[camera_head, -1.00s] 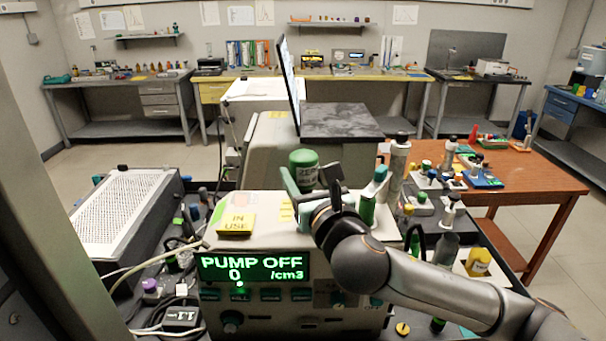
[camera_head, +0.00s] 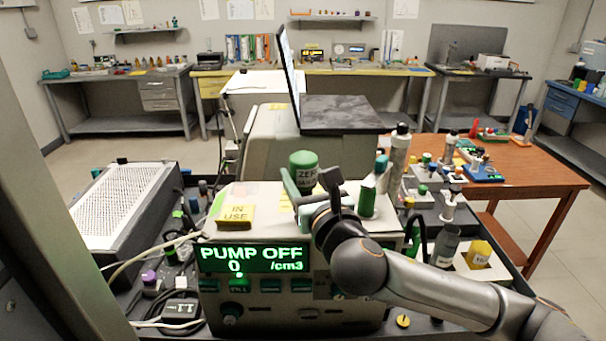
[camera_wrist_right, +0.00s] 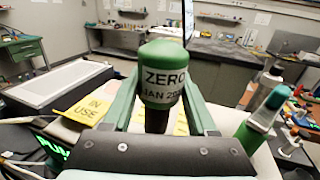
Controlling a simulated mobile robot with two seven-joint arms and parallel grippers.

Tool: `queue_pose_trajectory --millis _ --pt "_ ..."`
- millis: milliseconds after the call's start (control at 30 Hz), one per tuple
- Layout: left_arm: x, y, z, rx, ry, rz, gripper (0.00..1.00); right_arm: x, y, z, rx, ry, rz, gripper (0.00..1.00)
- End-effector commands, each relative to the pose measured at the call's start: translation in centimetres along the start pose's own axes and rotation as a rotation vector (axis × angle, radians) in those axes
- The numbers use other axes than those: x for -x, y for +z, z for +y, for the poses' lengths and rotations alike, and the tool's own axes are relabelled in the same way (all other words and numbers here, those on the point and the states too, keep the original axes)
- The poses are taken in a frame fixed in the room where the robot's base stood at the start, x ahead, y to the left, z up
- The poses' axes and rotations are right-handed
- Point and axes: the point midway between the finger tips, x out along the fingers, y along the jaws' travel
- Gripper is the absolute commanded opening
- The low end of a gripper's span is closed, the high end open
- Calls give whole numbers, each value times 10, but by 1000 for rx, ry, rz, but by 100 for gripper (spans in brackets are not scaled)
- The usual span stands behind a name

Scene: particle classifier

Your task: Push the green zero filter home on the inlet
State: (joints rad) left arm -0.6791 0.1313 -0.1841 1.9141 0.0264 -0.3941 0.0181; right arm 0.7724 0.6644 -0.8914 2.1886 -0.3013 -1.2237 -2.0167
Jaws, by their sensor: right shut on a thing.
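The green zero filter (camera_head: 304,172) has a green cap and a grey label band; it stands upright above the classifier's top. It also shows in the right wrist view (camera_wrist_right: 163,75), with its label reading "ZERO" and a dark lower part. My right gripper (camera_head: 303,185) is shut on the filter, one green finger on each side. The inlet is hidden below the filter and behind the gripper, so I cannot tell how far the filter sits on it. The classifier (camera_head: 290,310) shows "PUMP OFF" and 0 /cm3. My left gripper is not in view.
A yellow "IN USE" sign (camera_head: 235,216) lies on the classifier's top left. A white perforated box (camera_head: 125,205) is at left. Several small bottles crowd the right side.

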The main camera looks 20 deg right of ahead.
Motion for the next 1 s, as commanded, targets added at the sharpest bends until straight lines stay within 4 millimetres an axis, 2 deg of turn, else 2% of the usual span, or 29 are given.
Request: queue_pose_trajectory --millis 400,433,733,1000 --pt "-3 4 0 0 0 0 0 0 -14 0 1 0 7 0" --pt "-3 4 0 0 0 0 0 0 -13 0 1 0 7 60" --pt "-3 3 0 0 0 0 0 0 -12 0 1 -1 4 93" --pt "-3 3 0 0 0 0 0 0 -12 0 1 -1 4 93"
